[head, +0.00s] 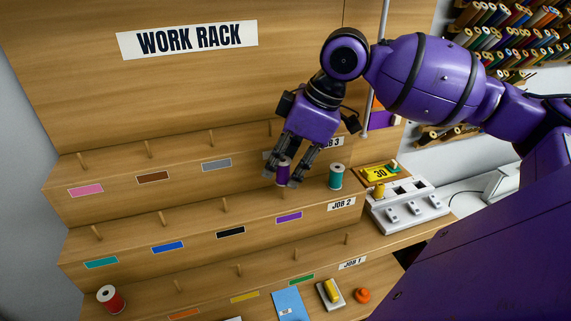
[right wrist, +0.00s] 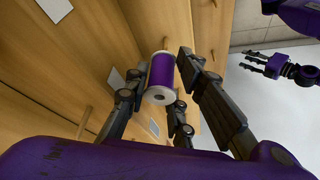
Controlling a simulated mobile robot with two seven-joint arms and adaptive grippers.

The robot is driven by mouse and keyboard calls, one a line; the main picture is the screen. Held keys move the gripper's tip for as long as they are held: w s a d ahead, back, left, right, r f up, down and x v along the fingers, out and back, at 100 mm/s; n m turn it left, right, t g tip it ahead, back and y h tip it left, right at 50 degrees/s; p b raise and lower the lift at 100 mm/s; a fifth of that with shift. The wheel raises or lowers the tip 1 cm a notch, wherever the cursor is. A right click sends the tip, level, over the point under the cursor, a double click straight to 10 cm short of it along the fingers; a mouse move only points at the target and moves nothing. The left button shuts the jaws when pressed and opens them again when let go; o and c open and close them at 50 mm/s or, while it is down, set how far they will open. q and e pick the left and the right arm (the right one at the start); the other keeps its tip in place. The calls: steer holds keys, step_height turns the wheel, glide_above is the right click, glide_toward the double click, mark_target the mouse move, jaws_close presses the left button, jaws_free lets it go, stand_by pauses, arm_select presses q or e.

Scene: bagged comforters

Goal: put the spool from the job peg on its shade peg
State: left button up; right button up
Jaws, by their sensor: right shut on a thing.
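My right gripper (head: 289,178) is shut on a purple spool (head: 283,171), which also shows between the fingers in the right wrist view (right wrist: 161,77). In the head view the spool is just above the middle tier, over the purple shade label (head: 289,217). The peg behind that label is hidden by the gripper and spool, so I cannot tell whether the spool is touching it. A teal spool (head: 335,177) stands at the JOB 2 label (head: 342,204), right of the gripper. My left gripper (right wrist: 262,65) appears open and empty in the right wrist view.
The stepped wooden rack has bare pegs beside pink, brown, grey, teal, blue and black labels. A red spool (head: 111,299) stands at lower left. A white switch box (head: 407,208) and yellow 30 tag (head: 378,174) are at right. A blue card (head: 289,305) lies in front.

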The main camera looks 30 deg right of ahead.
mark_target(287, 177)
steer(key=shift+f, duration=2.3)
stand_by(0.9)
steer(key=o, duration=1.1)
steer(key=o, duration=0.6)
steer(key=shift+r, duration=0.15)
steer(key=shift+d+r, duration=0.15)
steer(key=shift+r, duration=0.4)
steer(key=shift+a+v, duration=0.2)
steer(key=shift+v, duration=2.55)
steer(key=shift+r, duration=0.15)
